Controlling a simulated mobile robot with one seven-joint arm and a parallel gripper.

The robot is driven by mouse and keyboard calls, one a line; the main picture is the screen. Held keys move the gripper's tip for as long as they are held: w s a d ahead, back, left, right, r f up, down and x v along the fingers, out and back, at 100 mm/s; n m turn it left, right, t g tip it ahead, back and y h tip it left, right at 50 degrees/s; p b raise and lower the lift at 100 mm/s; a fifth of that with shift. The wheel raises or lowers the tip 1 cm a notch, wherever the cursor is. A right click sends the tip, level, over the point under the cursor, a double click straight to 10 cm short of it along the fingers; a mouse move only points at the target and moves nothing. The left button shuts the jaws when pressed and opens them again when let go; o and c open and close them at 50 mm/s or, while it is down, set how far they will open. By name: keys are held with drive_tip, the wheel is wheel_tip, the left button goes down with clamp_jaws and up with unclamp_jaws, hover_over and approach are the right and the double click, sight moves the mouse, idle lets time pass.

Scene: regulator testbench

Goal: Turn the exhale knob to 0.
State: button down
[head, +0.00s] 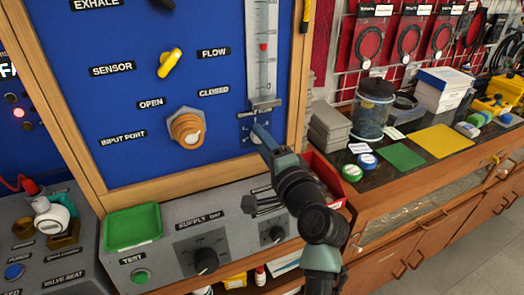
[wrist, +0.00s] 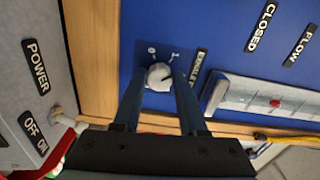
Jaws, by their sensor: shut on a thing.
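The exhale knob (wrist: 158,76) is a small pale round knob on the blue panel, at the upper middle of the wrist view. A dark mark on its face points toward the right of that view. A 0 and a 1 are printed on the panel just above it, 0 on the left and 1 on the right. My gripper (wrist: 160,82) has one finger on each side of the knob and is shut on it. In the head view my gripper (head: 260,132) reaches the lower right of the panel, below the flow gauge, and mostly hides the knob.
The blue panel (head: 120,160) has a wooden frame (head: 288,110). Left of my gripper are an input port fitting (head: 186,128) and a yellow sensor lever (head: 170,62). Below are a grey supply unit (head: 165,262), a green tray (head: 132,226) and a red bin (head: 325,172).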

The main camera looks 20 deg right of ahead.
drive_tip(key=shift+d+f+n+b, duration=0.1)
drive_tip(key=shift+f+n+b, duration=0.05)
drive_tip(key=shift+n+b, duration=3.4)
drive_tip(key=shift+f+n+b, duration=0.1)
drive_tip(key=shift+n+b, duration=2.55)
drive_tip(key=shift+n, duration=1.8)
drive_tip(key=shift+c, duration=2.2)
unclamp_jaws()
drive_tip(key=shift+r, duration=0.1)
